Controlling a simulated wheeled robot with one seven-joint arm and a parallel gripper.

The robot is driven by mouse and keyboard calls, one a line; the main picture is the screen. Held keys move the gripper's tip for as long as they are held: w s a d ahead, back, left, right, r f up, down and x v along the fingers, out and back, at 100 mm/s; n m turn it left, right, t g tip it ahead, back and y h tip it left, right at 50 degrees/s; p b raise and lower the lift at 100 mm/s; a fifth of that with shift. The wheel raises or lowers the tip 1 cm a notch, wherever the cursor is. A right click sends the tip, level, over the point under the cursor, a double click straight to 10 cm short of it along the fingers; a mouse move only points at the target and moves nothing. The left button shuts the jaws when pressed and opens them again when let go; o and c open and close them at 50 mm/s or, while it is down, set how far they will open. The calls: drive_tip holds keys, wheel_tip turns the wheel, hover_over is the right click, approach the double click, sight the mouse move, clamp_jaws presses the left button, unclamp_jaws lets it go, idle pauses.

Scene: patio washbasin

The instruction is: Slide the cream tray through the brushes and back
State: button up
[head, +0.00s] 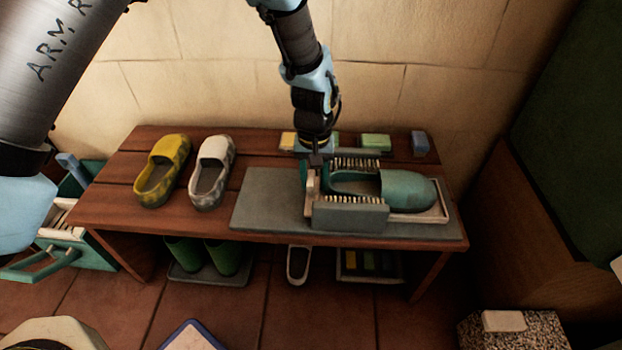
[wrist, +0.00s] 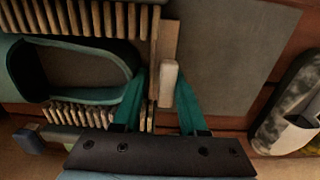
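The cream tray (head: 432,216) lies on the grey mat of the bench, its right end out past the brushes. A teal clog (head: 408,190) lies in it, toe to the right. Brush blocks with bristles flank the clog, the near one (head: 350,217) and the far one (head: 355,163). My gripper (head: 316,162) is pointing down at the tray's left end. In the wrist view my gripper's teal fingers (wrist: 162,82) stand apart on either side of the cream upright handle (wrist: 168,90). The right finger is close to it; a gap shows at the left finger.
The grey mat (head: 262,198) is bare left of the tray. A yellow clog (head: 163,172) and a white, smudged clog (head: 210,172) stand at the bench's left. Small blocks, including a green one (head: 376,142), line the back edge. Green boots (head: 222,257) stand underneath.

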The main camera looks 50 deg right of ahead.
drive_tip(key=shift+o, duration=0.8)
drive_tip(key=shift+w, duration=0.1)
wheel_tip(320, 180, up, 11)
drive_tip(key=p, duration=0.1)
drive_tip(key=shift+p, duration=0.3)
drive_tip(key=shift+f, duration=0.1)
